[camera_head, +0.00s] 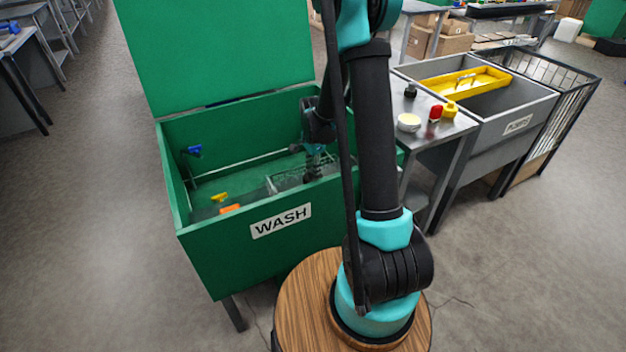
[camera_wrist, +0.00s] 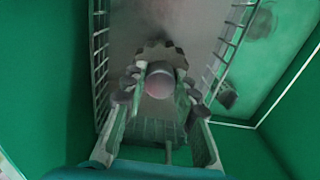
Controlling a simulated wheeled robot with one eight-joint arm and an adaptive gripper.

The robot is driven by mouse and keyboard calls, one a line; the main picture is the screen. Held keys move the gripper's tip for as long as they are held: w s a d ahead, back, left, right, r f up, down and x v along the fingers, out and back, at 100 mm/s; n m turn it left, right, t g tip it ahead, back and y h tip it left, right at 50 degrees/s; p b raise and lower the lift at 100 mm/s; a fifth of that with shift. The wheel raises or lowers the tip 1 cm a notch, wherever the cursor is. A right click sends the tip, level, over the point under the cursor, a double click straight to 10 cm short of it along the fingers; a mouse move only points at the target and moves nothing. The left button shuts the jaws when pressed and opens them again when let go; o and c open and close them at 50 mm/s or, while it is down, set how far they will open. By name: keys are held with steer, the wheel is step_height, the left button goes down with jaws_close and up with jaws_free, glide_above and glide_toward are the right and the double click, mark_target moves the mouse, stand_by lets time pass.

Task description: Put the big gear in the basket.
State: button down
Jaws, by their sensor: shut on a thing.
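In the wrist view the big gear (camera_wrist: 159,82) is a grey toothed wheel with a round raised hub, seen from above. My gripper (camera_wrist: 160,94) is shut on it, one finger on each side. The wire basket (camera_wrist: 100,62) shows below, with its side walls left and right of the gear. In the head view my gripper (camera_head: 312,168) reaches down into the green wash tub at the wire basket (camera_head: 283,183). The gear is too small and dark there to make out clearly. I cannot tell whether it touches the basket floor.
The green wash tub (camera_head: 212,250) has walls close around the basket and a raised lid (camera_head: 215,50). Blue (camera_head: 194,151), yellow (camera_head: 219,197) and orange (camera_head: 230,208) things lie in its left part. A grey side table (camera_head: 440,130) with small items stands to the right.

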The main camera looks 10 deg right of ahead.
steer(key=shift+f, duration=1.95)
steer(key=shift+f, duration=0.15)
steer(key=c, duration=1.2)
jaws_free()
